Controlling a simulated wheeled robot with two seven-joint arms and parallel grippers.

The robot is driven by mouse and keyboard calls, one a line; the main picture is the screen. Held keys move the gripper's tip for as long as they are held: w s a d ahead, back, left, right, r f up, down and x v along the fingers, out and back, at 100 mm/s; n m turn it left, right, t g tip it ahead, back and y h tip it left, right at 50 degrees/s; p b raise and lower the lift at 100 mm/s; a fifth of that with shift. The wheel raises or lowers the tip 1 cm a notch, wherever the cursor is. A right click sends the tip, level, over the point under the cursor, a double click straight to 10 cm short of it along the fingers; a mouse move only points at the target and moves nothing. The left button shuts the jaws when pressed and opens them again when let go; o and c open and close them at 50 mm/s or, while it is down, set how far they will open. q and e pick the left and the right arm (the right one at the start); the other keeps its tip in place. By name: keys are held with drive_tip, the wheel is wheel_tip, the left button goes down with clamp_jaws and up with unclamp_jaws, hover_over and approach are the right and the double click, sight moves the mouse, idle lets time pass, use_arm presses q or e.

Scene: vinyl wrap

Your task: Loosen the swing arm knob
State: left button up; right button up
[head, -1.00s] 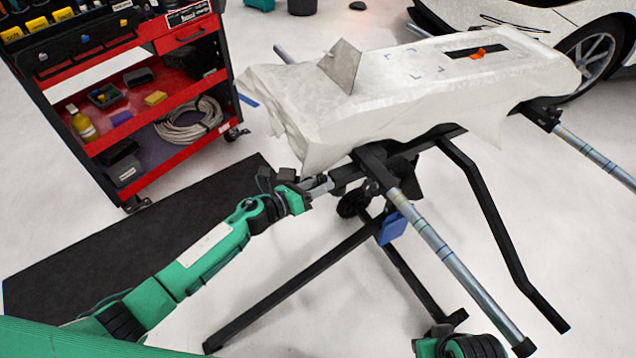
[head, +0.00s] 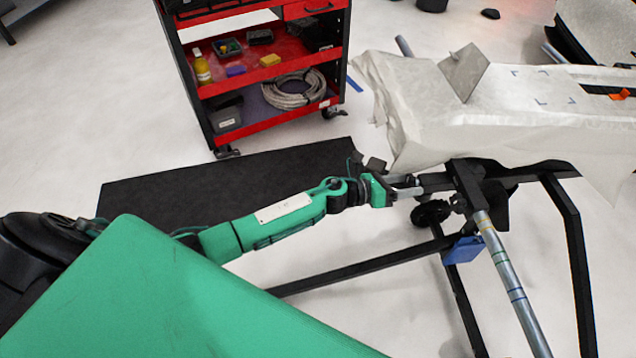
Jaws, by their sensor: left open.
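My left arm reaches in from the left, and its gripper (head: 408,189) is open at the near left end of the black stand frame (head: 545,168). A round black knob-like part (head: 430,213) sits just below and right of the fingertips, under the frame bar. A smaller dark part (head: 458,203) shows to its right, by the grey tube (head: 513,285). I cannot tell for sure which of these is the swing arm knob, nor whether the fingers touch anything. My right gripper is out of view.
A white-wrapped panel (head: 510,115) lies on top of the stand, its loose wrap hanging close above my gripper. A blue piece (head: 464,249) hangs below the frame. A red and black tool cart (head: 270,70) stands behind, with a black mat (head: 150,190) before it.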

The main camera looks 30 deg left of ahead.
use_arm(q)
drive_tip(key=m+b, duration=0.2)
drive_tip(key=m, duration=0.1)
drive_tip(key=shift+f+b, duration=0.3)
drive_tip(key=shift+f, duration=0.1)
drive_tip(key=shift+a+m+t+b, duration=0.1)
drive_tip(key=shift+m+t+b, duration=0.2)
drive_tip(key=shift+m+b, duration=0.6)
drive_tip(key=v, duration=1.4)
drive_tip(key=w+a+f+n+t+y+p, duration=0.1)
drive_tip(key=a+f+n+t+y+p, duration=0.1)
drive_tip(key=a+f+n+y+p, duration=0.8)
drive_tip(key=s+a+f+n+g+p, duration=0.1)
drive_tip(key=s+f+n, duration=0.6)
drive_tip(key=n, duration=0.7)
drive_tip(key=shift+s+a+f+n+g+p, duration=0.35)
drive_tip(key=shift+f+g+p, duration=0.25)
drive_tip(key=shift+f+p, duration=0.65)
drive_tip(key=shift+r, duration=0.15)
